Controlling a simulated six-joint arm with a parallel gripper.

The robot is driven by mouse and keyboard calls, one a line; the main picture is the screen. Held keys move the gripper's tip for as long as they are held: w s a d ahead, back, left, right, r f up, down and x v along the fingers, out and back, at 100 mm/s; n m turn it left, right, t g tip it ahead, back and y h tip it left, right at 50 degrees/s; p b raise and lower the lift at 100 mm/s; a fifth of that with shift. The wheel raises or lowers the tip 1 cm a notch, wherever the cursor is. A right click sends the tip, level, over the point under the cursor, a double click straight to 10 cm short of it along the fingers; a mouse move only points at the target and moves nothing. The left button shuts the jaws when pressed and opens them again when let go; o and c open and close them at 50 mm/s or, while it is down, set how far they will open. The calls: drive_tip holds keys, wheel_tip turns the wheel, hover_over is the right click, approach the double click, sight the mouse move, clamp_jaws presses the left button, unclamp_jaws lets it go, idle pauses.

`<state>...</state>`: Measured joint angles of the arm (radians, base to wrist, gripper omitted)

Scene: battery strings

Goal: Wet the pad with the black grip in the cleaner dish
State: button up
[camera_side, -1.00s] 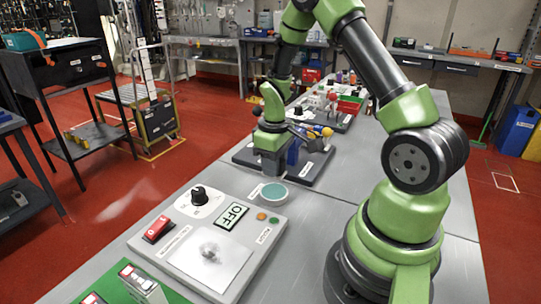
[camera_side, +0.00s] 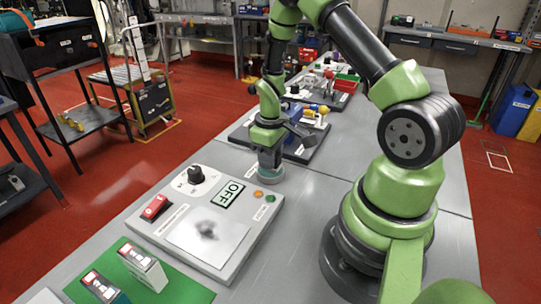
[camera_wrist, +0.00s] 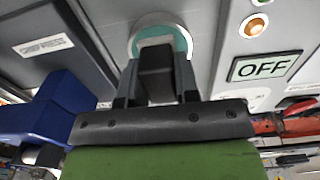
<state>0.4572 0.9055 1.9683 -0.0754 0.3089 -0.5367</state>
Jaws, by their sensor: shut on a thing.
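My gripper (camera_side: 268,160) is shut on the black grip (camera_wrist: 156,72) of a pad and points down at the cleaner dish (camera_side: 270,178). The pad's light grey edge (camera_wrist: 157,41) shows beyond the grip in the wrist view. The dish, a round pale-rimmed dish with teal inside (camera_wrist: 180,37), lies directly behind the pad there. In the side view my gripper covers most of the dish. I cannot tell whether the pad touches the cleaner.
A grey panel (camera_side: 185,261) with a red switch (camera_side: 155,208), black knob (camera_side: 196,174), OFF display (camera_side: 227,194) and smudged plate (camera_side: 207,238) stands in front of the dish. A dark rack (camera_side: 300,153) with blue and yellow items is behind. A green mat (camera_side: 189,290) lies front left.

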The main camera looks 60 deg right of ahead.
drive_tip(key=shift+f, duration=0.55)
idle(1.4)
drive_tip(key=shift+r, duration=3.55)
